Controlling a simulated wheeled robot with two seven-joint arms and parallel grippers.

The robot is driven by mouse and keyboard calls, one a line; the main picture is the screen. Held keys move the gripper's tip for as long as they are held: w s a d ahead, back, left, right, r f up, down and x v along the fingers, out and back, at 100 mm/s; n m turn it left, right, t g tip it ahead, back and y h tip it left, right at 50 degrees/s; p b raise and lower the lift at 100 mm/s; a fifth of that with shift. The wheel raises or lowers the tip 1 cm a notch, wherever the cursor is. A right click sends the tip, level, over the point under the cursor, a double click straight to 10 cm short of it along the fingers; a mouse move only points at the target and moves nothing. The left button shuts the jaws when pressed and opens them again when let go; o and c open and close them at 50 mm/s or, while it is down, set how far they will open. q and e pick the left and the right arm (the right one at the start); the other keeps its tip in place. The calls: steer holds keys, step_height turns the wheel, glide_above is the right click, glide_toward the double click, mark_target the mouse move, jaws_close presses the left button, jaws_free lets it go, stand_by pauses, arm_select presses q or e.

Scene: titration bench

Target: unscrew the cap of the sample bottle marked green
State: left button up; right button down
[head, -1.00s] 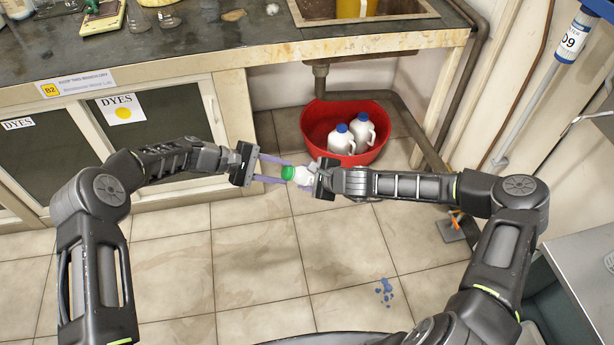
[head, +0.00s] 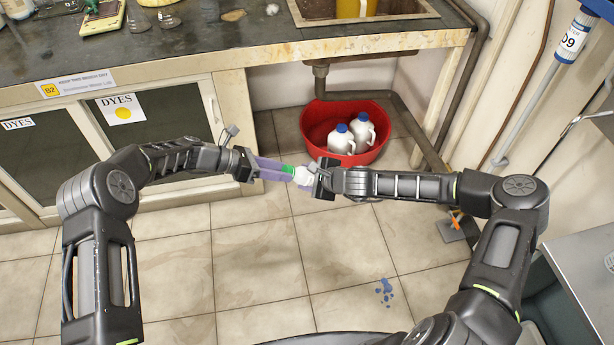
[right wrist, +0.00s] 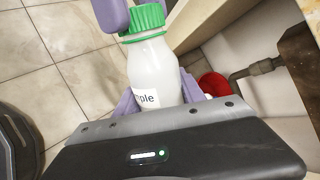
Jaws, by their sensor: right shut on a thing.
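The sample bottle (right wrist: 153,72) is white with a green ribbed cap (right wrist: 143,20); its label ends in "ple". In the head view it lies nearly sideways (head: 303,177) between my two grippers, cap (head: 288,170) towards the left one. My right gripper (head: 312,178) is shut on the bottle's body. My left gripper (head: 288,172) is at the cap, its purple fingers on either side of it. Its fingers overlap in the head view, so whether they press on the cap is unclear. The cap appears seated on the bottle neck.
A red basin (head: 313,122) with two white blue-capped jugs (head: 341,140) stands on the floor under the sink (head: 395,12). The bench (head: 150,50) with cupboards runs along the back.

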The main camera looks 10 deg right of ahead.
arm_select(q)
steer(key=shift+o, duration=1.1)
steer(key=m, duration=1.7)
jaws_close()
